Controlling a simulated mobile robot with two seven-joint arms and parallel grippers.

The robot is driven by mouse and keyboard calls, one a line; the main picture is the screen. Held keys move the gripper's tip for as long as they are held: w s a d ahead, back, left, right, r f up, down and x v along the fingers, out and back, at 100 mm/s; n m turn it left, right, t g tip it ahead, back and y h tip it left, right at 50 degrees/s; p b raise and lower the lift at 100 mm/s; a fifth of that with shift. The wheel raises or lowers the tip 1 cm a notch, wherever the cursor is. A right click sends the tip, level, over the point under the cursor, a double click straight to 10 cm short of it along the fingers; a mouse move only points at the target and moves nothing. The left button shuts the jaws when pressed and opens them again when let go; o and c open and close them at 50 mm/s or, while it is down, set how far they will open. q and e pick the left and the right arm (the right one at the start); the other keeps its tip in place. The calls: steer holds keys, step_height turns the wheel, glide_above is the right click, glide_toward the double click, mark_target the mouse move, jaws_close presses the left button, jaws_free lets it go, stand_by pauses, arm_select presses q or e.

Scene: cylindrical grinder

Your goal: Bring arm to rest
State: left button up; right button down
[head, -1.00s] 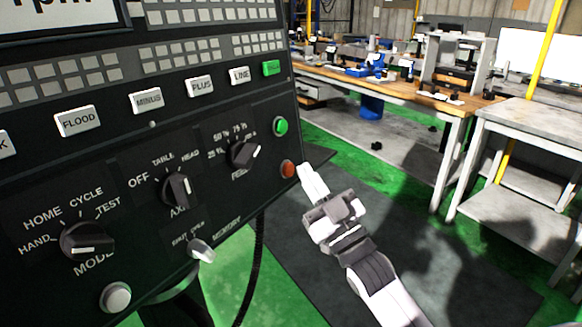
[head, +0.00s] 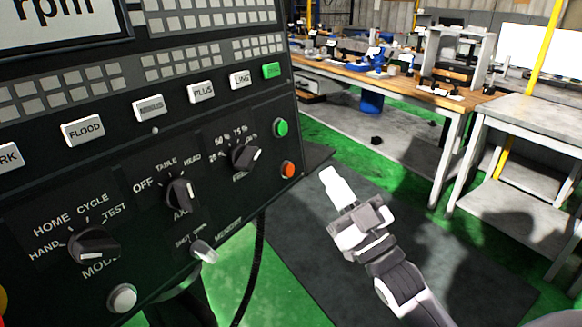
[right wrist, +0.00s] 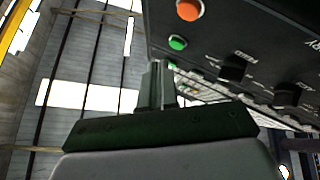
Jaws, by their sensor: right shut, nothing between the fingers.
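My right gripper (head: 336,186) is in the head view, right of the control panel (head: 140,190) and apart from it. Its fingers are shut with nothing between them and point up and to the left. In the right wrist view the shut fingers (right wrist: 158,84) show in the middle, and the panel (right wrist: 245,50) fills the upper right. The orange button (head: 288,170) and green button (head: 281,128) on the panel's right edge are near the gripper, untouched. My left gripper is not in view.
A wooden workbench (head: 420,92) with several tools stands at the back right. A grey table (head: 540,115) is at the right. A dark mat (head: 300,240) covers part of the green floor. A black cable (head: 259,245) hangs below the panel. Free space lies around the right gripper.

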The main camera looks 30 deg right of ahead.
stand_by(0.7)
steer(key=s+a+f+m+g+h, duration=0.1)
steer(key=s+a+f+g, duration=0.15)
steer(key=f, duration=0.75)
steer(key=s+a+f+m+g+h, duration=0.15)
steer(key=f+g, duration=0.25)
steer(key=f, duration=0.5)
steer(key=s+a+f+g, duration=0.3)
steer(key=s+f, duration=0.3)
steer(key=f, duration=0.2)
steer(key=s+a+f+g+y, duration=0.1)
steer(key=s+a+f+g, duration=0.2)
steer(key=s+f, duration=0.3)
steer(key=shift+f+g, duration=0.55)
steer(key=shift+f, duration=0.35)
